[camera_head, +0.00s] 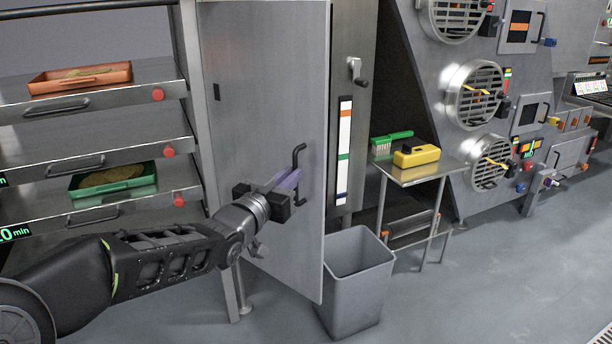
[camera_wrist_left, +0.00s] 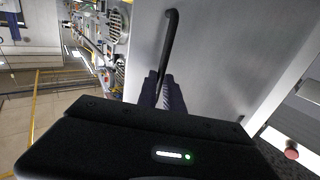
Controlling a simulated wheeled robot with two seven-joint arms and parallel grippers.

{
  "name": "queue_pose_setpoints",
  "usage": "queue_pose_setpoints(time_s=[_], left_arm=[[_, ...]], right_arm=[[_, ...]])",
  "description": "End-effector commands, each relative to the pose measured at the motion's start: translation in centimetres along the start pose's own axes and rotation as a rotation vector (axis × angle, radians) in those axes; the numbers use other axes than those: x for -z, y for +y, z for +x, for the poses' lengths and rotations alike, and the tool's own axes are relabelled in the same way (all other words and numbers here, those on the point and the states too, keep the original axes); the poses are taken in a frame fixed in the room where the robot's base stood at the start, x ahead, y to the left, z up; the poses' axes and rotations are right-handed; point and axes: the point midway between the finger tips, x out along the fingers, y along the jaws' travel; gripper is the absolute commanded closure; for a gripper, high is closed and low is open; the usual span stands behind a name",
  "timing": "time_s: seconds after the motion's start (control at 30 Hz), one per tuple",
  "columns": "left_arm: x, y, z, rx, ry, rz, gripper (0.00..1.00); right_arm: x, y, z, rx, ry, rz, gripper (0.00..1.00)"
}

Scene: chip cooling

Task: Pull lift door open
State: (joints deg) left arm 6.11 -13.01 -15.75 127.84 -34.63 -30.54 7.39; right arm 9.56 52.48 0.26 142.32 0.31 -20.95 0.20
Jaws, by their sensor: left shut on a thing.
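The lift door (camera_head: 262,110) is a tall grey metal panel in the middle of the head view. It stands swung out from the cabinet beside it. Its black bar handle (camera_head: 299,158) is on the door's right part. My left gripper (camera_head: 292,184) is shut on the handle, with its fingers around the bar. In the left wrist view the handle (camera_wrist_left: 170,45) runs up from between the fingers, and the door (camera_wrist_left: 215,65) fills the right side. The fingers partly hide the handle's middle. My right gripper is not in view.
A grey bin (camera_head: 358,285) stands on the floor just right of the door's lower edge. A small metal table (camera_head: 425,172) holds a green brush (camera_head: 391,137) and a yellow object (camera_head: 416,156). Shelves at left hold an orange tray (camera_head: 80,88) and a green tray (camera_head: 112,186). Floor at right is clear.

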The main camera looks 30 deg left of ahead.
Motion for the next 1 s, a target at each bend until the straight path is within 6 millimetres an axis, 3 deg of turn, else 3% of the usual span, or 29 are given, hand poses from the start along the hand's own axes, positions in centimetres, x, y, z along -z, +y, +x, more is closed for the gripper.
queue_pose_setpoints(time_s=[0.03,0.43,1.0], left_arm=[[0.5,-2.0,-1.1,0.033,0.01,-0.006,1.0],[0.9,-5.6,-6.9,0.034,0.01,-0.008,1.0],[0.1,-11.8,-13.3,-0.237,-0.005,-0.003,1.0]], right_arm=[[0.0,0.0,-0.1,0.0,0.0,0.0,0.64],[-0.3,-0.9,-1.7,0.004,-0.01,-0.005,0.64],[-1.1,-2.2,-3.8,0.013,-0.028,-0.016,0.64]])
